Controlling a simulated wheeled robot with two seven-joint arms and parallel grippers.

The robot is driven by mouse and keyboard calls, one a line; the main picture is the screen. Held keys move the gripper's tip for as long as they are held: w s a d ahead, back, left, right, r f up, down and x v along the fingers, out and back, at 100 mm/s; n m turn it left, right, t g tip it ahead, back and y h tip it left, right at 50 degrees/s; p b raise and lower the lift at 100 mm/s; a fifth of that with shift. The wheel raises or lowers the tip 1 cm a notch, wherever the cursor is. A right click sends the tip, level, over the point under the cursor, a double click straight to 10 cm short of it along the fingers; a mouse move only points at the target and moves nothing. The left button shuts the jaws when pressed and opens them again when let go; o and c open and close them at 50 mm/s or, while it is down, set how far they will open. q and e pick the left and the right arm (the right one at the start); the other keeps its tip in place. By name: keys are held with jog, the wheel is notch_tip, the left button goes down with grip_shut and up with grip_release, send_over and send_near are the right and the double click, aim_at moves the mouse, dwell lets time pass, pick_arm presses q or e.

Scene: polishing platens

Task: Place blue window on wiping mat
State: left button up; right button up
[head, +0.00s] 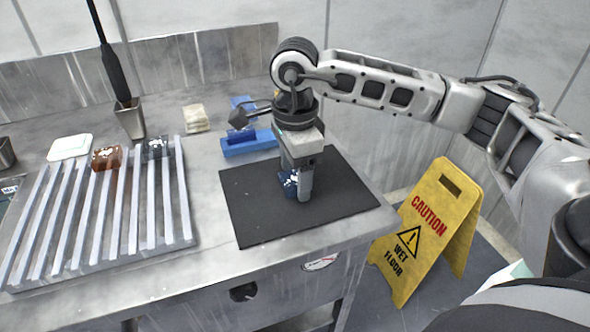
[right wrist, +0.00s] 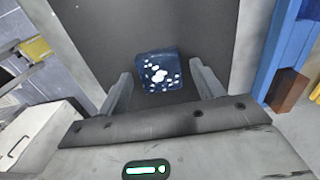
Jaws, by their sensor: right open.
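The blue window (head: 288,181) is a small dark blue block with white speckles. It sits on the black wiping mat (head: 335,195) near the mat's middle, partly hidden by my right gripper (head: 297,190), which points down over it. In the right wrist view the blue window (right wrist: 159,74) lies on the dark mat (right wrist: 140,25), just beyond and between the fingertips of my right gripper (right wrist: 160,88). The fingers are spread, with a gap visible on each side of the block. My left gripper is not in view.
A slatted rack (head: 110,215) stands at left with a brown block (head: 106,157) and a dark block (head: 155,148) at its back end. Blue trays (head: 248,143) lie behind the mat. A yellow caution sign (head: 428,230) stands on the floor at right, beyond the bench edge.

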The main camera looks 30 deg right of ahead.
aim_at(295, 178)
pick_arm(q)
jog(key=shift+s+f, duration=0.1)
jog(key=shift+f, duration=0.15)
pick_arm(e)
notch_tip(295, 178, up, 12)
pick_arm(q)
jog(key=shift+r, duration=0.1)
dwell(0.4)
